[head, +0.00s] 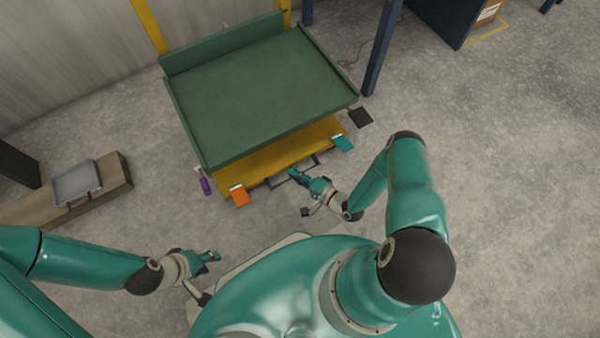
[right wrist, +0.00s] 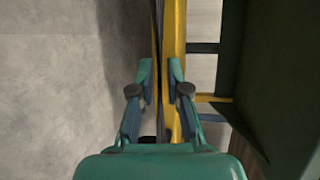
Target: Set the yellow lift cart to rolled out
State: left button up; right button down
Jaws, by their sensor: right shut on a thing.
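The yellow lift cart (head: 262,162) carries a large green tray-like top (head: 255,90) and stands ahead of me, below the upper middle of the head view. A dark handle bar (head: 276,182) runs along its near edge. My right gripper (head: 296,176) is at this bar, about midway along the near side. In the right wrist view, the fingers of my right gripper (right wrist: 160,72) are shut on the dark bar (right wrist: 157,25), beside the yellow edge (right wrist: 175,30). My left gripper (head: 212,256) hangs empty over the floor at lower left, away from the cart; its finger gap is unclear.
An orange pedal-like tab (head: 239,195) and a teal one (head: 343,143) sit at the cart's near corners. A blue post (head: 381,45) stands close on the right. A wooden bench (head: 100,200) with a grey tray (head: 76,182) is at left. Floor to the right is clear.

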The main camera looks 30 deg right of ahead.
jog(key=shift+s+a+f+y, duration=0.15)
jog(key=shift+s+a+y, duration=0.15)
jog(key=shift+s+a, duration=0.2)
jog(key=c, duration=1.1)
grip_release()
jog(key=shift+d, duration=0.1)
jog(key=shift+c, duration=0.2)
jog(key=shift+d, duration=0.1)
